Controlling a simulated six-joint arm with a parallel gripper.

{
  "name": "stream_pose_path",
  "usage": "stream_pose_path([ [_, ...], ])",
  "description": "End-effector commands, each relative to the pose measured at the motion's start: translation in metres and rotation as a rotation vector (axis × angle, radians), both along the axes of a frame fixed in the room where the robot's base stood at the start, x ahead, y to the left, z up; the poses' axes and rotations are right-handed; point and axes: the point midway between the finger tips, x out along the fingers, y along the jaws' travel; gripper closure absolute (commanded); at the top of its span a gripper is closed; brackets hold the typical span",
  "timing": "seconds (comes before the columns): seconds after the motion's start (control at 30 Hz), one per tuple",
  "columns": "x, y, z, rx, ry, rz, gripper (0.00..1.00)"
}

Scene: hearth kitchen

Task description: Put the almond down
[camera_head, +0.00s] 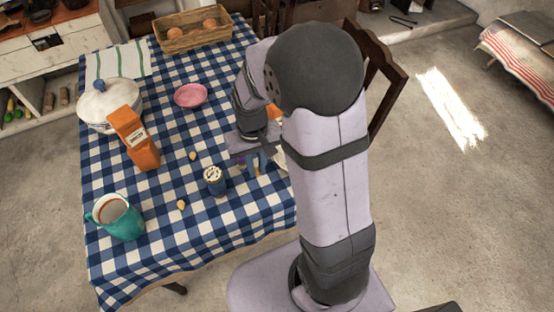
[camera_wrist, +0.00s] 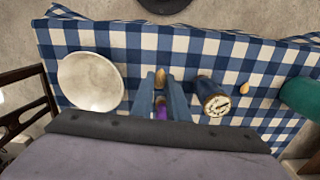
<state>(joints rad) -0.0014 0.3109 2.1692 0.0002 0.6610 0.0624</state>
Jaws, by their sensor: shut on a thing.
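A small tan almond (camera_wrist: 160,78) is between the fingertips of my gripper (camera_wrist: 161,84) in the wrist view. The two blue-grey fingers are shut on it. In the head view my gripper (camera_head: 255,167) is over the right part of the table, partly hidden by my arm, and the held almond cannot be made out. Two other small tan pieces like almonds lie on the cloth, one (camera_head: 192,155) behind the jar and one (camera_head: 181,205) near the mug. Whether the held almond touches the cloth cannot be told.
The table has a blue-white checked cloth (camera_head: 205,240). A dark blue jar (camera_head: 214,182) stands left of my gripper. A teal mug (camera_head: 121,219), orange box (camera_head: 135,137), white pot (camera_head: 108,104) and pink bowl (camera_head: 190,95) stand farther off.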

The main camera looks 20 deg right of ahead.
Motion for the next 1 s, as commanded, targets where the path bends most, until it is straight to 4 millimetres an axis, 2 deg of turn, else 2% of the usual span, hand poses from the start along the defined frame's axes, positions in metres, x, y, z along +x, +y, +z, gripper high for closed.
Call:
stream_pose_path([
  [0.17, 0.03, -0.044, 0.004, 0.0, -0.002, -0.108, 1.0],
  [0.3, 0.049, -0.087, 0.008, 0.0, -0.002, -0.202, 1.0],
  [0.5, 0.063, -0.137, 0.014, 0.001, -0.001, -0.298, 1.0],
  [0.63, 0.065, -0.152, 0.015, 0.001, 0.0, -0.326, 1.0],
  [0.8, 0.066, -0.156, 0.014, 0.001, 0.001, -0.333, 1.0],
  [1.0, 0.065, -0.155, -0.009, 0.003, 0.005, -0.332, 1.0],
])
